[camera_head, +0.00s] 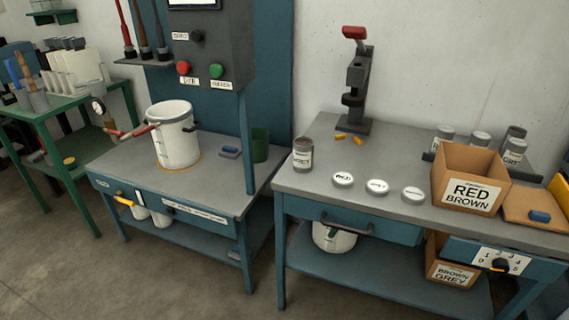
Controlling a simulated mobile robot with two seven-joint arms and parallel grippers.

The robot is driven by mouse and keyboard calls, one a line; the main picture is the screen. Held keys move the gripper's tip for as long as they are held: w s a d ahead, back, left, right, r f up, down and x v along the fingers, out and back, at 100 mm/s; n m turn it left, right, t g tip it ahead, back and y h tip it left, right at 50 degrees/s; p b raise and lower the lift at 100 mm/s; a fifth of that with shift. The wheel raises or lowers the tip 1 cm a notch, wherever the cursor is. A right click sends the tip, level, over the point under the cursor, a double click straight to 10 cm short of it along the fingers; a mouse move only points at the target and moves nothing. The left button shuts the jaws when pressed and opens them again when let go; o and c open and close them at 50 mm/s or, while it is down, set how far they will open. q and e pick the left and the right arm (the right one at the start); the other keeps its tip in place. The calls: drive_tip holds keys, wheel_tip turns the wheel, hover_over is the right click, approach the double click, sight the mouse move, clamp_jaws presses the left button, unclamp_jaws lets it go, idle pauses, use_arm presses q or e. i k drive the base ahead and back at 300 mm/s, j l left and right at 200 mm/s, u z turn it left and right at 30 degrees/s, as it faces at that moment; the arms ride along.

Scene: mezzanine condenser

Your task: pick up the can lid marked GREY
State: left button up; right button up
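Three round white can lids lie in a row on the right workbench: a left lid (343,180), a middle lid (377,187) and a right lid (413,194). Each has dark lettering on top, too small to read surely, so I cannot tell which one is marked GREY. They lie apart from each other, flat on the grey top. A labelled can (303,155) with a dark upper part stands to their left near the bench's left end. Neither of my grippers shows in this view.
A cardboard box (468,195) marked RED BROWN stands right of the lids, with several lidded cans (480,139) behind it. A red-handled press (356,85) stands at the back. A white pot (173,135) sits on the left bench. Bench top around the lids is clear.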

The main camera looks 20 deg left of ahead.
sight(376, 187)
drive_tip(key=k+j, duration=0.15)
drive_tip(key=j, duration=0.15)
drive_tip(key=k+j, duration=0.15)
drive_tip(key=j, duration=0.2)
drive_tip(key=k+j, duration=0.15)
drive_tip(key=j, duration=0.15)
drive_tip(key=k+j, duration=0.15)
drive_tip(key=j, duration=0.15)
drive_tip(key=i+z, duration=0.25)
drive_tip(key=i, duration=0.15)
drive_tip(key=i+z, duration=0.25)
drive_tip(key=i, duration=0.15)
